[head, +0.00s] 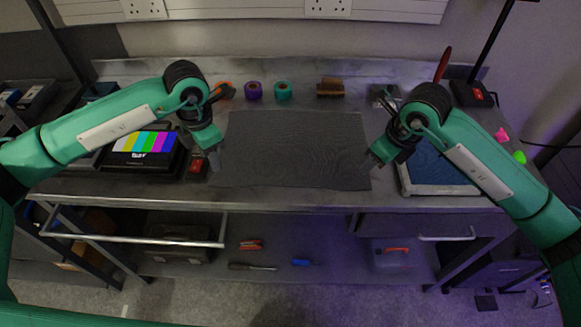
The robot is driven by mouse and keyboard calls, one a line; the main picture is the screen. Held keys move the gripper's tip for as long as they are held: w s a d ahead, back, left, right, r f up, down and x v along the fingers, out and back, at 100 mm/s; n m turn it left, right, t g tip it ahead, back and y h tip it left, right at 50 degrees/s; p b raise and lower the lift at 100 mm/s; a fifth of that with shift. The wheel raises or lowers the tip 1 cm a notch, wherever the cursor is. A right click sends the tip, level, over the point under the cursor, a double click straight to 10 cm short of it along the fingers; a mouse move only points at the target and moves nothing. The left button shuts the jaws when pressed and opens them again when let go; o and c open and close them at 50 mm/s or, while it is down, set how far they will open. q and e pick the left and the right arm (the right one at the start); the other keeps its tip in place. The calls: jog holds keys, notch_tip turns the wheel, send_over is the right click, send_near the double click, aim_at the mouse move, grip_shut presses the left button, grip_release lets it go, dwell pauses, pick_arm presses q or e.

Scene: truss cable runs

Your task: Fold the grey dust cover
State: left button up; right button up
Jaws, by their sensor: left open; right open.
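The grey dust cover (292,150) lies flat and spread out on the metal workbench, in the middle of the head view. My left gripper (214,160) is above the bench at the cover's left edge, near its front left corner. It is open, and nothing shows between its fingers. My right gripper (374,160) is at the cover's right edge, near its front right corner. It is open and looks empty. I cannot tell whether either gripper touches the cloth.
A monitor with colour bars (143,145) stands left of the cover. A blue-topped tray (438,168) lies to the right. Purple tape (253,90), teal tape (283,90) and a brush (330,87) sit behind the cover. The workbench's front strip (290,201) is clear.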

pick_arm(q)
notch_tip(320, 180, down, 6)
jog(key=shift+s+f, duration=0.1)
jog(key=shift+f, duration=0.1)
pick_arm(e)
send_over(363, 187)
jog(key=f, duration=0.6)
jog(key=shift+s+d+f, duration=0.2)
jog(key=shift+d, duration=0.1)
pick_arm(q)
jog(key=shift+s+f, duration=0.1)
jog(key=shift+f, duration=0.6)
pick_arm(e)
jog(key=shift+f, duration=0.65)
pick_arm(q)
jog(key=shift+f, duration=0.2)
pick_arm(e)
jog(key=shift+s+f, duration=0.1)
jog(key=shift+f, duration=0.15)
pick_arm(q)
grip_shut()
pick_arm(e)
grip_shut()
jog(key=shift+f, duration=0.1)
